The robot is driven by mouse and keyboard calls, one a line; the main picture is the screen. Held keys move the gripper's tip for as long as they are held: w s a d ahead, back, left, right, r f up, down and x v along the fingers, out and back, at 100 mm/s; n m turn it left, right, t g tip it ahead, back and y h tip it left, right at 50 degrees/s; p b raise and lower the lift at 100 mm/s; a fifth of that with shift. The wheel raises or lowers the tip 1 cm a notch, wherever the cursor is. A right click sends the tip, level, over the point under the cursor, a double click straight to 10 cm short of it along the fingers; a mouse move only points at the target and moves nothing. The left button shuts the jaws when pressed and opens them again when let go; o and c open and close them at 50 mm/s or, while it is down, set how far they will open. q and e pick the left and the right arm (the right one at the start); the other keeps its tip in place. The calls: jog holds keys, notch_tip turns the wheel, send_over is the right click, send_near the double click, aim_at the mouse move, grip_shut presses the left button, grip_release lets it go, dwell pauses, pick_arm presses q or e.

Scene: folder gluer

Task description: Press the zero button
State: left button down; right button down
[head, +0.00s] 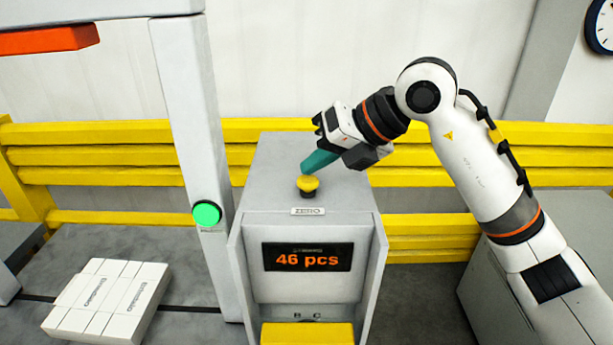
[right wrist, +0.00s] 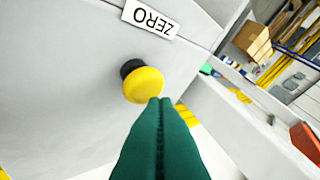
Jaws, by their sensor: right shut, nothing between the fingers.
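The zero button is a yellow mushroom cap (head: 308,184) on a black collar. It stands on the sloping grey top of the counter box, just above the ZERO label (head: 307,211). In the right wrist view the yellow button (right wrist: 144,85) and the ZERO label (right wrist: 151,18) show close up. My right gripper (head: 307,170) is shut and empty, its green fingers together, with the tips right at the cap's upper edge. In the right wrist view the fingertips (right wrist: 160,101) overlap the cap's lower edge; whether they touch it I cannot tell. My left gripper is not in view.
The display (head: 308,257) reads "46 pcs". A green lit button (head: 207,213) sits on the grey post (head: 190,120) left of the box. White folded cartons (head: 107,300) lie on the belt at lower left. Yellow rails (head: 430,175) run behind.

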aim_at(316, 180)
dwell(0.5)
jog(key=shift+f+b, duration=0.45)
jog(key=shift+b, duration=0.05)
jog(key=shift+f, duration=0.1)
dwell(0.4)
jog(key=shift+r, duration=0.5)
jog(key=shift+r+p, duration=1.95)
jog(key=shift+r, duration=1.15)
